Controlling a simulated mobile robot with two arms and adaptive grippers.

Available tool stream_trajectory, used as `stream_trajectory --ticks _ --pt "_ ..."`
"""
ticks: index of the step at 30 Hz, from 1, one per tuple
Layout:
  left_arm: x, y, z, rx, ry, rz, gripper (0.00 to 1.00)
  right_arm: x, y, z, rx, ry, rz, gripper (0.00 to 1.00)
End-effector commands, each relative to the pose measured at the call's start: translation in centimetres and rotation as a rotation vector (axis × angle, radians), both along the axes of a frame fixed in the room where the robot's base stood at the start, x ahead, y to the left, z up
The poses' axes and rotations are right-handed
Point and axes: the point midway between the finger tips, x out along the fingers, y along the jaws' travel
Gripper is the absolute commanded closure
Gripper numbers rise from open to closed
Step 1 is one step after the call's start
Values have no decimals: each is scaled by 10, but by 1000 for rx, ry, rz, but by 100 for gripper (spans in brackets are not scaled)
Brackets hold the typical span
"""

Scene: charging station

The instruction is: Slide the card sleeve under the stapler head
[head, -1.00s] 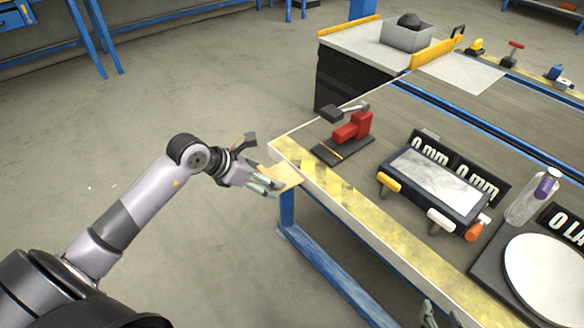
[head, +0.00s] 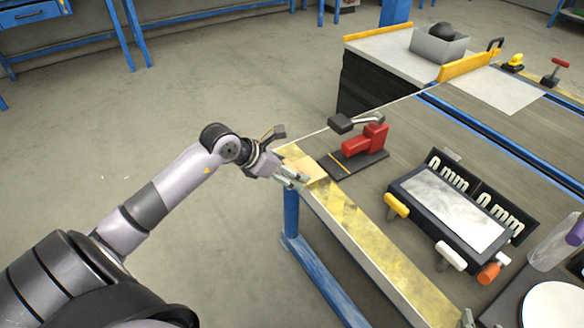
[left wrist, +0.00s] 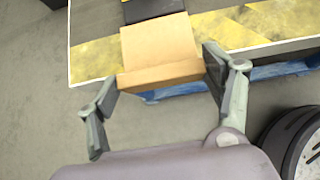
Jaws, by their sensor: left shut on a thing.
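The red stapler (head: 364,140) stands on a dark base plate near the table's left corner. Its black head (head: 343,123) is raised over the base, with a gap beneath. My left gripper (head: 297,176) is shut on the tan card sleeve (head: 314,166) at the table's striped edge. In the left wrist view the sleeve (left wrist: 158,50) sits between the two fingers, its far end just short of the dark base plate (left wrist: 152,8). The stapler head is out of that view. Only a tip of my right gripper (head: 467,318) shows at the bottom edge of the head view.
A tray with a pale panel (head: 450,208) and yellow, white and orange handles lies right of the stapler. A clear bottle (head: 553,247) and a round white plate (head: 552,308) stand at lower right. A grey box (head: 438,46) sits at the back. Floor left of the table is clear.

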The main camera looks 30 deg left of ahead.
Motion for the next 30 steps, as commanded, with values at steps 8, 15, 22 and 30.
stream_trajectory --ticks 8,15,22,30 --pt "4 -1 -2 -2 -1 0 43 3 1 3 5 -22 1 60" --pt "22 -9 -5 -2 -2 0 43 15 7 21 33 -137 9 60" --pt "39 -17 -10 -3 -1 1 43 24 12 40 58 -241 17 60" --pt "50 -21 -11 0 -1 0 43 28 15 52 73 -303 20 60"
